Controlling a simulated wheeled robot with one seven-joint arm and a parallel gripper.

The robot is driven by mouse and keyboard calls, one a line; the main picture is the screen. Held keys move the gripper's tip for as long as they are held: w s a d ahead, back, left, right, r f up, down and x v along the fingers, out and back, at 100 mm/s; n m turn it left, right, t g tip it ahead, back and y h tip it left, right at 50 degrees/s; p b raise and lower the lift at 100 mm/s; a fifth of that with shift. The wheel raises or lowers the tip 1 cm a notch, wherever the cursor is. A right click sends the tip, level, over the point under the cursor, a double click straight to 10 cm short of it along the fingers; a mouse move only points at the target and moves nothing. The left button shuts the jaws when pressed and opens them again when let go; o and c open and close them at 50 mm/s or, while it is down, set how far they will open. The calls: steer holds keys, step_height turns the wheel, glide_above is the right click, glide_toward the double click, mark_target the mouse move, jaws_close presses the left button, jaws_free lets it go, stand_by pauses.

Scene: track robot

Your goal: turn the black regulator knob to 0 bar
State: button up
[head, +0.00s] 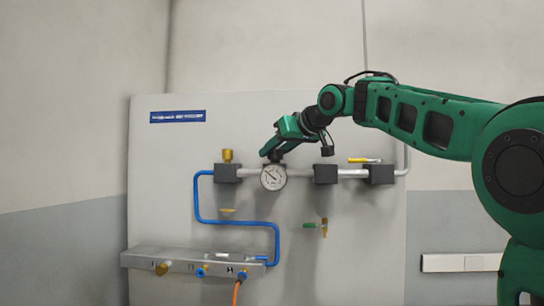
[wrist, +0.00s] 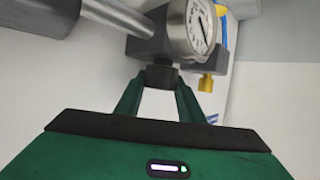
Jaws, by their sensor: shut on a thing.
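The black regulator knob (wrist: 159,77) sits on the dark regulator block, and my gripper (wrist: 160,85) has its two fingers around it, shut on it. In the head view my gripper (head: 273,153) comes down on the regulator from above, and its fingers hide most of the knob. The round white pressure gauge (head: 273,178) faces out just below. It also shows in the wrist view (wrist: 201,28), tilted, with a dark needle. The scale is too small to read in either view.
A grey pipe with dark blocks (head: 325,174) runs right of the gauge. A yellow-handled valve (head: 362,160) is at the right. A block with a brass fitting (head: 228,157) stands left. Blue tubing (head: 235,221) drops to a grey manifold (head: 200,262) with an orange hose.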

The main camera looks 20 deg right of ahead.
steer(key=n+g+y, duration=0.1)
steer(key=n+y, duration=0.1)
steer(key=n+g+y, duration=0.1)
steer(key=n+y, duration=0.1)
steer(key=shift+d+f+n+g+y, duration=0.1)
steer(key=shift+d+n+g+y, duration=0.05)
steer(key=shift+n+g+y, duration=0.65)
steer(key=shift+n, duration=0.1)
steer(key=shift+n+y, duration=0.3)
steer(key=shift+r, duration=0.2)
steer(key=o, duration=1)
steer(key=shift+o, duration=0.2)
steer(key=shift+g, duration=0.3)
steer(key=v, duration=0.7)
